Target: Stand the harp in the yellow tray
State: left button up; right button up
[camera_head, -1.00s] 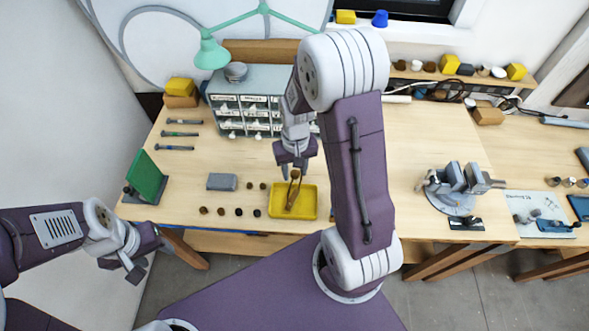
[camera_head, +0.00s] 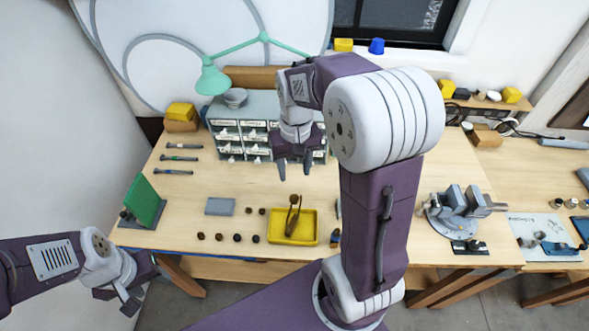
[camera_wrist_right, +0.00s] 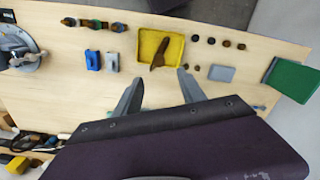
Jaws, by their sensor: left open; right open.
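The harp (camera_head: 293,214) is a brown, narrow looped piece. It stands in the yellow tray (camera_head: 307,239), leaning a little. In the right wrist view the harp (camera_wrist_right: 159,54) shows in the yellow tray (camera_wrist_right: 177,42), with its upper end reaching past the tray's edge. My right gripper (camera_head: 294,176) is open and empty above and behind the tray, apart from the harp. Its two fingers also show in the right wrist view (camera_wrist_right: 158,90). My left gripper (camera_head: 134,294) is open and off the table's front left corner, far from the tray.
Several small dark knobs (camera_head: 238,238) and a grey block (camera_head: 220,206) lie left of the tray. A green board (camera_head: 143,201) stands at the left edge. A drawer cabinet (camera_head: 228,139) stands behind. A vise (camera_head: 457,206) is at the right.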

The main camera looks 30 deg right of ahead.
jog(key=s+a+f+n+t, duration=0.1)
jog(key=s+a+f, duration=0.4)
jog(key=s+f, duration=0.3)
jog(key=shift+n, duration=0.4)
notch_tip(320, 180, down, 14)
jog(key=b, duration=1.4)
jog(key=shift+f, duration=0.25)
